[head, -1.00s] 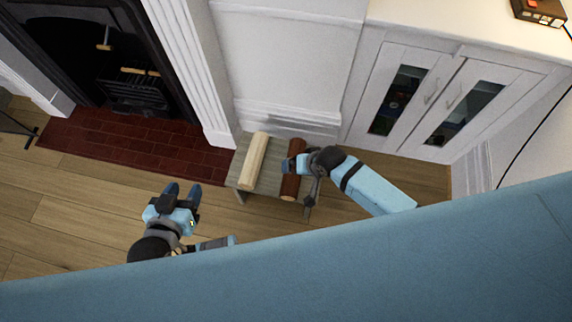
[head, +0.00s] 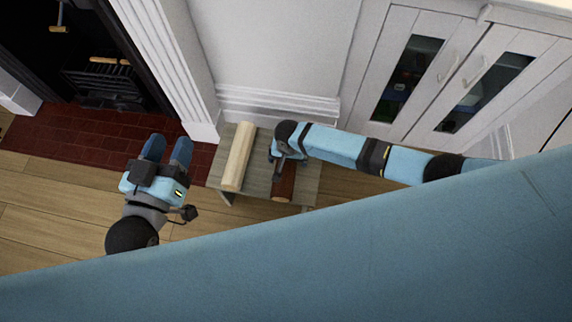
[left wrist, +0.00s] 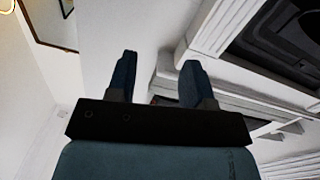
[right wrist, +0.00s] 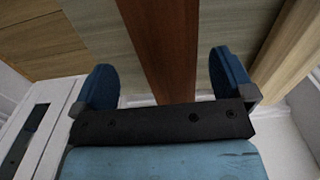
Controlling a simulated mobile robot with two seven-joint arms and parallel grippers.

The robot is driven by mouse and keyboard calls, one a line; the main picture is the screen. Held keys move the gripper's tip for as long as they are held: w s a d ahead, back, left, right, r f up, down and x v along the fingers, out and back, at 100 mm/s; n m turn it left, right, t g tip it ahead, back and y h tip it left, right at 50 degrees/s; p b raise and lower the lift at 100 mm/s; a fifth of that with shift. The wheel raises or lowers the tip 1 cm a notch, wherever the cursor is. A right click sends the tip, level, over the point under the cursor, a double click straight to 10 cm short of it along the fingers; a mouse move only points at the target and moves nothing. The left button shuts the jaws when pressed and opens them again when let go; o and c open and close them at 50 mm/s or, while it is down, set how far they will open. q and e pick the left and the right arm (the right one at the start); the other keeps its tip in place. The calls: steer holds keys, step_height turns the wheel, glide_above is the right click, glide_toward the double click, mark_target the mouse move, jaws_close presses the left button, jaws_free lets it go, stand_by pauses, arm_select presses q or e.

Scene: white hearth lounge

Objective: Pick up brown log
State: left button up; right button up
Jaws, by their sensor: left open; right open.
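The brown log (head: 285,180) lies on a low grey bench (head: 263,205), mostly hidden under my right arm in the head view. In the right wrist view the brown log (right wrist: 165,50) runs between the two open fingers of my right gripper (right wrist: 165,80). I cannot tell how far above it the fingers are. My right gripper (head: 282,170) also shows in the head view. My left gripper (head: 167,150) is open and empty over the hearth side, left of the bench. The left wrist view shows its open fingers (left wrist: 157,80) with no log between them.
A pale log (head: 237,157) lies on the bench left of the brown one and shows at the right wrist view's edge (right wrist: 288,55). A white cabinet (head: 440,75) stands to the right. A fireplace with a red brick hearth (head: 80,138) is left. A white wall is behind.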

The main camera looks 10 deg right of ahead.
mark_target(286, 164)
steer(key=shift+f, duration=0.45)
steer(key=f+b, duration=0.2)
steer(key=f, duration=0.1)
steer(key=f+b, duration=0.1)
steer(key=shift+w+a+f, duration=0.15)
steer(key=shift+w+a, duration=0.1)
steer(key=shift+f, duration=0.4)
arm_select(q)
steer(key=r, duration=0.1)
steer(key=d+r+t+h, duration=0.1)
steer(key=r+h, duration=0.1)
steer(key=shift+s+d+r+t, duration=0.15)
steer(key=shift+d+t, duration=0.15)
arm_select(e)
steer(key=shift+r, duration=0.1)
steer(key=shift+c, duration=0.2)
steer(key=c, duration=1.4)
